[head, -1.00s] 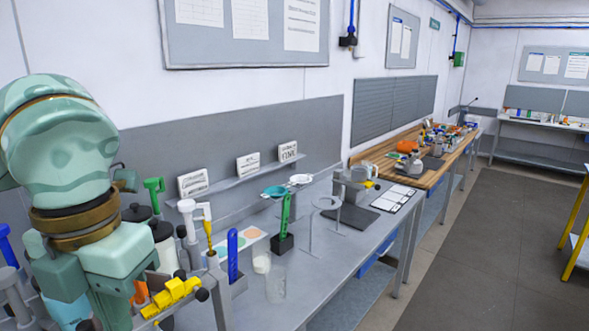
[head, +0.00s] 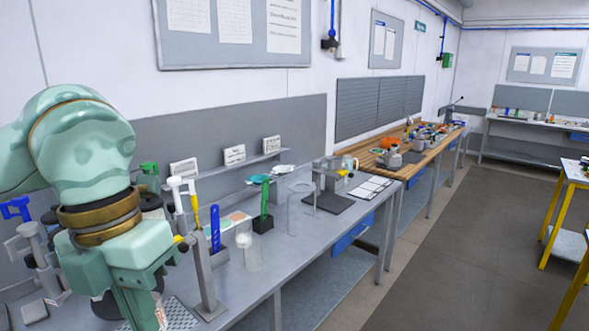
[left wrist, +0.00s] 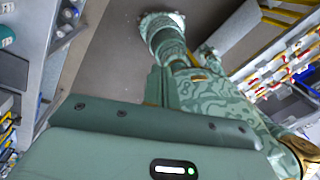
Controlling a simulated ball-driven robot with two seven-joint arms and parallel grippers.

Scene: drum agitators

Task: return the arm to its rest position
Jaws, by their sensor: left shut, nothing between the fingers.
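My left arm comes in from the left in the head view, bent over the near end of the grey bench (head: 330,235). My left gripper (head: 141,308) points down at the lower left, shut and empty, its tips cut off by the picture's lower edge. It is close to the bench's near tools. The left wrist view shows a green housing of mine with a lit indicator and my own body beyond it; no fingertips are clear there. My right gripper is in neither view.
Near my left arm are a grey post (head: 203,275), a blue upright piece (head: 215,228) and a green one (head: 264,200) in a black base. A clear beaker (head: 253,253) stands beside them. Open floor (head: 450,245) lies to the right, then a yellow-legged table (head: 560,215).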

